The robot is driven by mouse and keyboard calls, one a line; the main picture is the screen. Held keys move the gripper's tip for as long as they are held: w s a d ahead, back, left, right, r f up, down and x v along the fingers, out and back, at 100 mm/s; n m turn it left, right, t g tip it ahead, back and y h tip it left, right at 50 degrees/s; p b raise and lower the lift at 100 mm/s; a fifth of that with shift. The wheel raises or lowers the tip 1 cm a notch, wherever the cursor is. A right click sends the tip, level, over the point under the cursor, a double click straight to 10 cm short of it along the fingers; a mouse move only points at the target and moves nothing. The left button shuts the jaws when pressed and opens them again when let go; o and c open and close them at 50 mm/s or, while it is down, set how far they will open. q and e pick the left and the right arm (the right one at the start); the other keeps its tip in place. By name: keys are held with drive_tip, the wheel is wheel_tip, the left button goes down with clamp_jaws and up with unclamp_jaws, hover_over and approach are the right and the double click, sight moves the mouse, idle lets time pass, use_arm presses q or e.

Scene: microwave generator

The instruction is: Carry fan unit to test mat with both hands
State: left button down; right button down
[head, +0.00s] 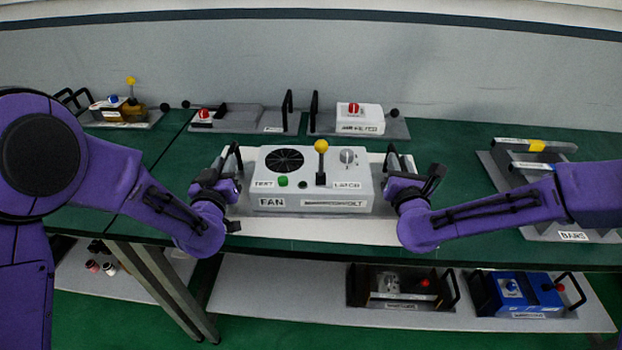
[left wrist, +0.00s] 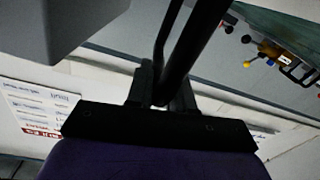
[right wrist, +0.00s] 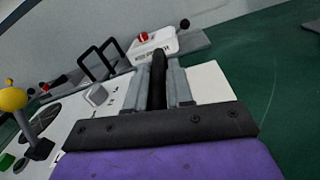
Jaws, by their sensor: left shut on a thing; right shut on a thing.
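The fan unit (head: 313,182) is a white box marked FAN with a black fan grille, a yellow-topped lever, a green button and a grey knob. A black handle stands at each side of its base. My left gripper (head: 222,183) is shut on the left handle, which shows between the fingers in the left wrist view (left wrist: 165,75). My right gripper (head: 404,185) is shut on the right handle, seen between the fingers in the right wrist view (right wrist: 158,80). A white mat (head: 310,232) lies below and around the unit. I cannot tell whether the unit touches it.
Behind stand a grey plate with a red knob (head: 205,115) and a white filter unit (head: 359,119). A unit with a yellow lever (head: 125,108) is at the back left. A BARS rack (head: 535,175) is at the right. A lower shelf (head: 290,295) holds more units.

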use_arm(q)
drive_tip(key=shift+d, duration=0.25)
use_arm(e)
drive_tip(key=shift+a, duration=0.2)
idle(0.4)
